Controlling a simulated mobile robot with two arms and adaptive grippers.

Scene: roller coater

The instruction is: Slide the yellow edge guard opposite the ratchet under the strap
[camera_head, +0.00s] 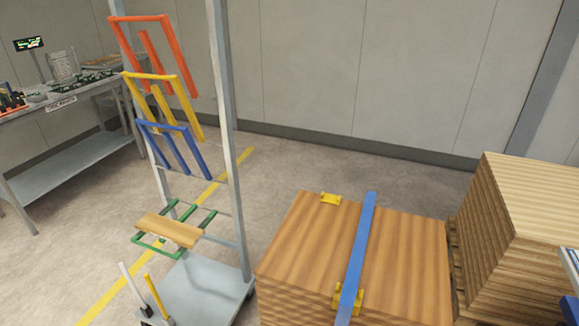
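A blue strap (361,245) runs over the top of a wooden stack (410,258) from its far edge to its near edge. A yellow edge guard (330,199) lies at the far edge of the top, to the left of the strap and apart from it. A second yellow edge guard (358,299) sits at the near edge, with the strap passing over its middle. No ratchet can be made out; the lower near side of the stack is cut off by the frame. Neither of my grippers is in view.
A grey rack (229,150) with orange, yellow and blue frames stands left of the stack. Its green holder (205,222) carries a wooden board (170,229). A taller wooden stack (525,215) stands close on the right. A workbench (75,155) is at far left. Floor behind the strapped stack is clear.

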